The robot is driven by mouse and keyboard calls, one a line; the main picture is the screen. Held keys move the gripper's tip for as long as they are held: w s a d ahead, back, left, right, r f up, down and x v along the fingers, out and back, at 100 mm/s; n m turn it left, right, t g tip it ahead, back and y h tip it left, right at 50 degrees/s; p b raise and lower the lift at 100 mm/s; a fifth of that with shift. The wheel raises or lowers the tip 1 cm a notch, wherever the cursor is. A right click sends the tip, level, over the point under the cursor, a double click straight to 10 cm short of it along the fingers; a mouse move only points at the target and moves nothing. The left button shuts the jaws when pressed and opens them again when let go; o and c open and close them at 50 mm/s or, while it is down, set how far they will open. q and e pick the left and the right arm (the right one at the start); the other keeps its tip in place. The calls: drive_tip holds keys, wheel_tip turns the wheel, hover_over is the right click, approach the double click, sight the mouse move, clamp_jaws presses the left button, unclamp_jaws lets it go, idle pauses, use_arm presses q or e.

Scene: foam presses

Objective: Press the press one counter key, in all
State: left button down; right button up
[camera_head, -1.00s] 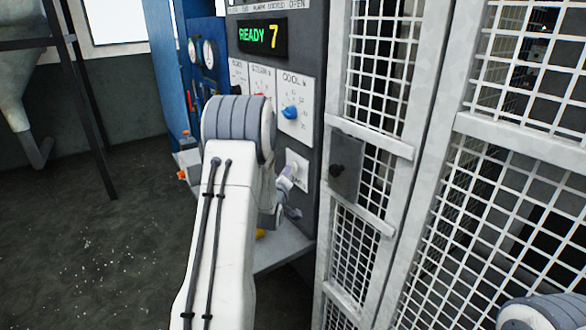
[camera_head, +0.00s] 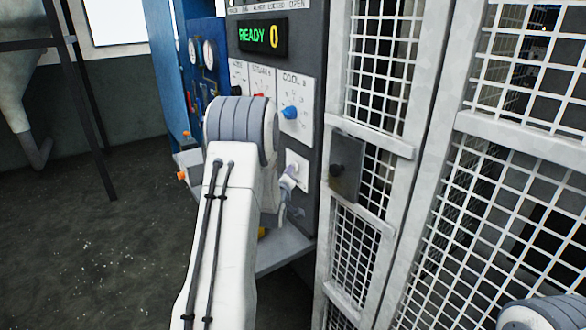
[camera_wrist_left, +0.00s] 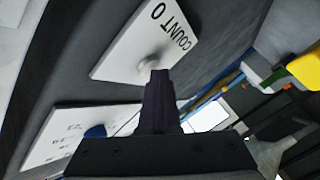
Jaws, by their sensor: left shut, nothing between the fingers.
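The counter key (camera_wrist_left: 147,65) is a small pale round button on a white plate (camera_wrist_left: 120,55) lettered "COUNT 0" in the left wrist view. In the head view that plate (camera_head: 299,160) sits low on the dark press panel. My left gripper (camera_wrist_left: 160,75) is shut and empty, its tips right at the key; I cannot tell whether they touch it. In the head view the left gripper (camera_head: 289,181) is in front of the plate, partly hidden by my arm. My right gripper is out of view.
Dial plates with a blue knob (camera_head: 291,112) and a red knob sit above the key. A white mesh gate (camera_head: 372,150) stands close on the right. A grey shelf (camera_head: 285,250) is below the panel. Open floor (camera_head: 90,240) lies to the left.

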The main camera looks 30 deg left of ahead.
use_arm(q)
drive_tip(key=shift+s+a+b, duration=0.3)
drive_tip(key=shift+s+b, duration=0.05)
drive_tip(key=shift+s, duration=0.4)
drive_tip(key=shift+s, duration=0.1)
drive_tip(key=s, duration=0.1)
drive_tip(key=s+a, duration=0.1)
drive_tip(key=s, duration=0.1)
drive_tip(key=s+a+b, duration=0.1)
drive_tip(key=shift+s, duration=0.25)
drive_tip(key=shift+d, duration=0.1)
idle(0.7)
